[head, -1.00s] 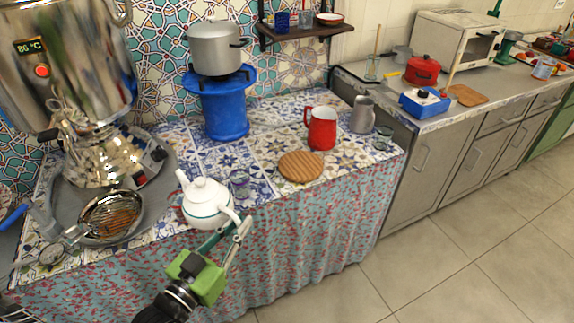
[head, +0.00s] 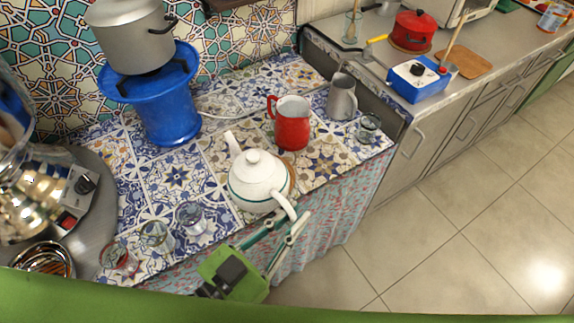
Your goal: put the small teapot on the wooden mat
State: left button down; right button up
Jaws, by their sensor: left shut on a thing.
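The small white teapot (head: 256,186) with a green band is in the middle of the head view, its spout pointing up and left. My left gripper (head: 289,217) is shut on its handle at the lower right. The round wooden mat (head: 291,168) is almost wholly hidden behind the teapot; only a brown sliver shows at the teapot's right edge. The teapot overlaps the mat in the picture; I cannot tell whether it touches it. My right gripper is not in view.
A red pitcher (head: 291,124) stands just behind the teapot, with a grey metal pitcher (head: 341,98) to its right. Small glasses (head: 190,217) stand at the left front. A blue stand (head: 165,108) bears a pot. The samovar (head: 30,195) is at far left.

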pick_arm(q)
jog(key=w+f, duration=1.2)
jog(key=w, duration=0.1)
jog(key=shift+a+f, duration=0.15)
jog(key=shift+a, duration=0.3)
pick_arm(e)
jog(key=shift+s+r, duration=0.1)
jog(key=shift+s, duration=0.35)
pick_arm(q)
jog(key=shift+f, duration=0.1)
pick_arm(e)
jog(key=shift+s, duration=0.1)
pick_arm(q)
jog(key=shift+f, duration=0.15)
jog(key=c, duration=2.1)
grip_release()
